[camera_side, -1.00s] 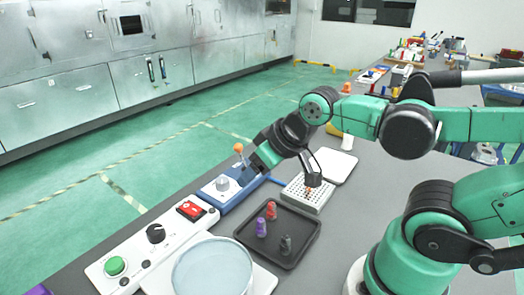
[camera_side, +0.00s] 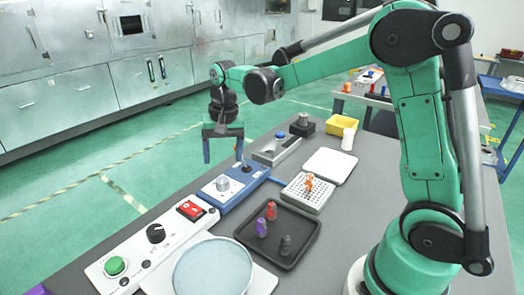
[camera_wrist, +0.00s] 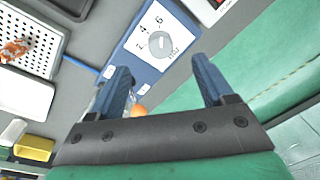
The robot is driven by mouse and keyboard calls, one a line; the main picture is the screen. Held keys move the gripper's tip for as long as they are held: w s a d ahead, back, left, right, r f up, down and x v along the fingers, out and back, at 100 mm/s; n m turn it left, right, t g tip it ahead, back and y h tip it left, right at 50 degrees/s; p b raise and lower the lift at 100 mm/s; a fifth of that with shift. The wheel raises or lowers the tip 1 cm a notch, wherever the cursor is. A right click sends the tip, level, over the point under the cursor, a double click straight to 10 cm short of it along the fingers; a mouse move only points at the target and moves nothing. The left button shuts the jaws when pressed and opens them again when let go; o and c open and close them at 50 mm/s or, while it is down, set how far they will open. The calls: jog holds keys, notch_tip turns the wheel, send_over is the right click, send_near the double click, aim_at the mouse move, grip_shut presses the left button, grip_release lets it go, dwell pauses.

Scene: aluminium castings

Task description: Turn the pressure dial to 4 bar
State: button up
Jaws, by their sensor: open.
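The pressure dial (camera_side: 222,184) is a pale round knob on a white plate on the blue box (camera_side: 240,197). In the wrist view the dial (camera_wrist: 160,44) shows with 4 and 6 printed around it; which mark it points to is too unclear to tell. My gripper (camera_side: 222,158) points down in the side view, its blue fingers apart and empty, above and behind the dial. In the wrist view my gripper (camera_wrist: 160,70) has its fingertips on either side below the dial, not touching it.
An orange ball (camera_wrist: 138,110) shows between my fingers. Along the bench stand a red switch (camera_side: 191,209), black knob (camera_side: 156,233) and green button (camera_side: 115,265).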

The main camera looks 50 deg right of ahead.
aim_at(223, 179)
jog(key=shift+w+d+f+m+g, duration=0.3)
jog(key=shift+w+f+m+g, duration=0.15)
jog(key=shift+f, duration=0.3)
jog(key=shift+w+f, duration=0.1)
jog(key=shift+f, duration=0.25)
notch_tip(223, 179, down, 5)
jog(key=shift+a+r, duration=0.1)
jog(key=shift+a, duration=0.05)
grip_shut()
